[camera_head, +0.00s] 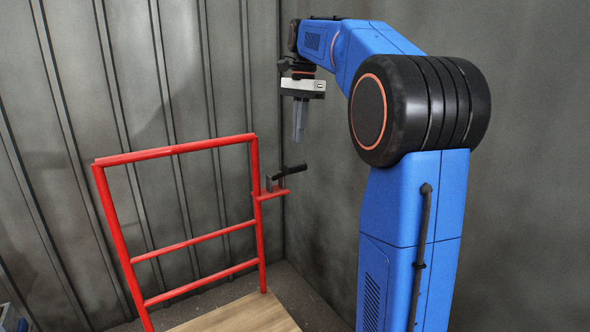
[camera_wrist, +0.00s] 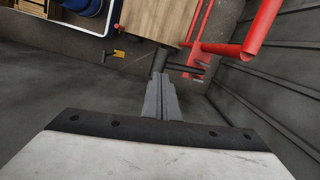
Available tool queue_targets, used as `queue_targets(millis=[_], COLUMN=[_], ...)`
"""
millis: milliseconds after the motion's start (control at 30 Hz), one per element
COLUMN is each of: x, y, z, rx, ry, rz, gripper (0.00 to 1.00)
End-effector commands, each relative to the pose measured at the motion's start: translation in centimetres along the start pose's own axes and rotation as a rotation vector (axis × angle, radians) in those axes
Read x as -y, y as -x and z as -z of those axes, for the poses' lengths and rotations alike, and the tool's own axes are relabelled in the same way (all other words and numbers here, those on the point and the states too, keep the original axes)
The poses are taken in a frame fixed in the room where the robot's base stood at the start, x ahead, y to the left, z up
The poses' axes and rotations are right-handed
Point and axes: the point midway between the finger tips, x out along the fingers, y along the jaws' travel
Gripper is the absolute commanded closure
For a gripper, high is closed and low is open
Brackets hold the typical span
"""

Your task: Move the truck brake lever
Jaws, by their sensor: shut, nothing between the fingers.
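The brake lever has a black handle (camera_head: 294,168) on a small red bracket (camera_head: 271,195), fixed to the right post of the truck's red frame (camera_head: 175,150). My gripper (camera_head: 299,139) points down above the lever, with its grey fingers shut and empty. A gap shows between the fingertips and the handle. In the wrist view, the shut fingers (camera_wrist: 161,77) reach toward the truck. The red bracket (camera_wrist: 182,68) shows just beyond their tips, and the dark lever parts beside it are small and hard to make out.
The truck's wooden deck (camera_head: 240,316) lies below the frame. Ribbed grey walls (camera_head: 180,70) meet in a corner close behind the lever. In the wrist view, a small yellow-and-black object (camera_wrist: 119,54) and a blue round container (camera_wrist: 84,5) lie farther off. Bare floor (camera_wrist: 60,90) is clear at left.

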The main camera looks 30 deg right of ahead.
Motion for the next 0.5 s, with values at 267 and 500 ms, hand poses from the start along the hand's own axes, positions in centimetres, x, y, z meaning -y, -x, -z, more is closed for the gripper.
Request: queue_targets(millis=[267, 500], x=[-0.1, -0.1], y=[-2.2, -4.9], z=[-0.1, 0.0], rx=[0.000, 0.000], ry=[0.001, 0.001], rz=[-0.001, -0.001], gripper=[1.00, 1.00])
